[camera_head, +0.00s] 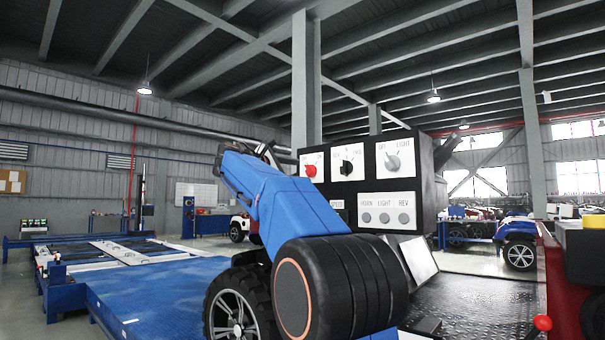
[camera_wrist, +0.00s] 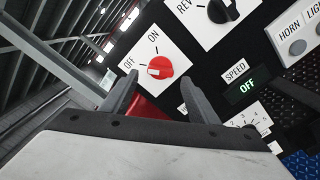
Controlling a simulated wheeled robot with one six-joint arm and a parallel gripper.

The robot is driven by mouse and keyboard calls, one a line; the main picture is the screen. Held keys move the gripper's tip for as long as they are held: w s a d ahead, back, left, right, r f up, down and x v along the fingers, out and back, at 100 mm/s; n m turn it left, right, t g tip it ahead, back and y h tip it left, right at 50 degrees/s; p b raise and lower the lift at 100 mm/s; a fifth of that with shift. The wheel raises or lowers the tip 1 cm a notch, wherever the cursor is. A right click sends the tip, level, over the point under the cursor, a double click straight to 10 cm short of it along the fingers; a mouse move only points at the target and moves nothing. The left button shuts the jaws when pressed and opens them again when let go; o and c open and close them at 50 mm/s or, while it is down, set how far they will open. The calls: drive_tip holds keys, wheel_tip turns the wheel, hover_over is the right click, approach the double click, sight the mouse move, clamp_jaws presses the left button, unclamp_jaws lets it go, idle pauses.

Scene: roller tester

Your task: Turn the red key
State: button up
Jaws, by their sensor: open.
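The red key (camera_wrist: 160,67) is a round red knob on a white plate with OFF and ON labels. A pale mark on it lies on the side toward OFF. It also shows in the head view (camera_head: 311,171) at the upper left of the black control panel (camera_head: 345,209). My gripper (camera_wrist: 160,88) is open in the wrist view, with its two grey fingers apart and pointing toward the panel. The key appears just beyond and between the fingertips, and nothing is held. In the head view my blue arm hides much of the gripper.
A black selector knob (camera_head: 346,168) and a grey light knob (camera_head: 392,162) sit right of the key. Buttons marked HORN, LIGHT and REV (camera_head: 386,217) are below. In the wrist view a SPEED display (camera_wrist: 246,87) reads OFF. A red surface (camera_wrist: 150,110) shows between the fingers.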

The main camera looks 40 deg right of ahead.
drive_tip(key=s+a, duration=0.1)
drive_tip(key=a, duration=1.2)
drive_tip(key=shift+a, duration=0.4)
drive_tip(key=s+a+f+m+t+y, duration=0.1)
drive_tip(key=s+a+f+y, duration=0.5)
drive_tip(key=f, duration=1.4)
drive_tip(key=s+a+f+m+t+y, duration=0.1)
drive_tip(key=s+a+f+m+y, duration=0.3)
drive_tip(key=s+a+f, duration=0.6)
drive_tip(key=s+a+f+m+t+y, duration=0.1)
drive_tip(key=s+a+f+m+y, duration=0.2)
drive_tip(key=f, duration=2.8)
drive_tip(key=s+a+y, duration=0.5)
drive_tip(key=s, duration=0.5)
drive_tip(key=shift+a+t, duration=0.3)
drive_tip(key=shift+a, duration=0.05)
